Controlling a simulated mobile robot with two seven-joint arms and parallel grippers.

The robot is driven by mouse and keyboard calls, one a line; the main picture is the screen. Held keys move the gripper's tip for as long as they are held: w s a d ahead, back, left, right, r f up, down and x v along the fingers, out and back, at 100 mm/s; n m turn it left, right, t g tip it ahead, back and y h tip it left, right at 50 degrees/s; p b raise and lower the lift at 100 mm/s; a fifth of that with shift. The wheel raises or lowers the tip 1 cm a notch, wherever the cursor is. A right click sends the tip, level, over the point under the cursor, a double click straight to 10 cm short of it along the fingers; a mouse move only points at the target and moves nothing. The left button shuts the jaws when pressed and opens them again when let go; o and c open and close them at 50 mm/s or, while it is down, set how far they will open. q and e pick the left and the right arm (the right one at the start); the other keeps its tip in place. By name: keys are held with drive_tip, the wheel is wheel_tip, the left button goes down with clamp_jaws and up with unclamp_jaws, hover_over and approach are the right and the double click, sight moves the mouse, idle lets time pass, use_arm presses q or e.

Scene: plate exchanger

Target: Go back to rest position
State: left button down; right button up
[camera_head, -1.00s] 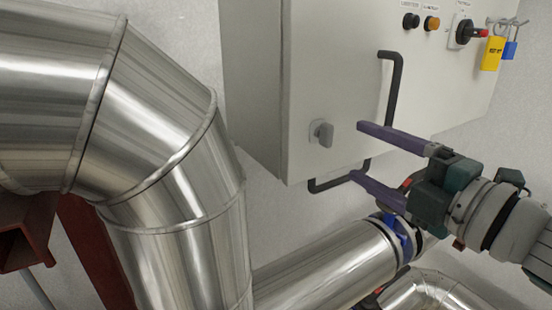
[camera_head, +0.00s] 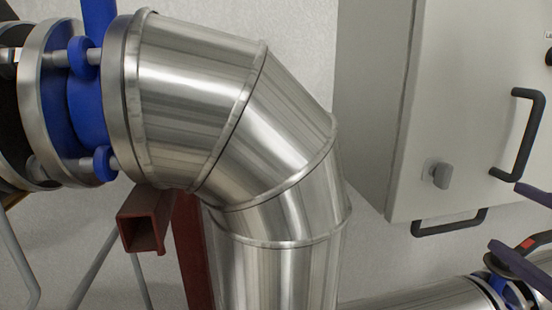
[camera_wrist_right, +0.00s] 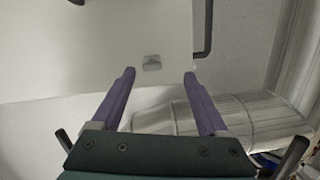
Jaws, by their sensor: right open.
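My right gripper shows at the right edge of the head view, where only its two purple fingers (camera_head: 527,231) come into the picture. In the right wrist view the right gripper (camera_wrist_right: 160,75) is open, its fingers wide apart with nothing between them. It faces the pale control cabinet (camera_head: 462,120), with the grey knob (camera_head: 441,175) left of the fingers in the head view. In the right wrist view the knob (camera_wrist_right: 152,63) appears beyond the gap between the fingertips. My left gripper is not in view.
A large shiny metal pipe elbow (camera_head: 245,110) fills the middle. A blue flange (camera_head: 88,100) joins it at left. A dark red steel support (camera_head: 144,218) stands below. The cabinet has black handles (camera_head: 522,135) that stick out. A lower pipe (camera_head: 430,296) runs beneath the cabinet.

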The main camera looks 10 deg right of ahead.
drive_tip(key=s+a+f+m+g+y, duration=0.1)
drive_tip(key=s+a+f+m+g, duration=0.5)
drive_tip(key=s+m+g, duration=0.15)
drive_tip(key=s+a+f+m+g, duration=0.5)
drive_tip(key=s+a+m+g, duration=0.1)
drive_tip(key=s, duration=0.3)
wheel_tip(320, 180, up, 17)
drive_tip(key=p, duration=1.7)
drive_tip(key=shift+s+d+r+p, duration=0.2)
drive_tip(key=shift+s+p, duration=0.1)
drive_tip(key=shift+s, duration=0.1)
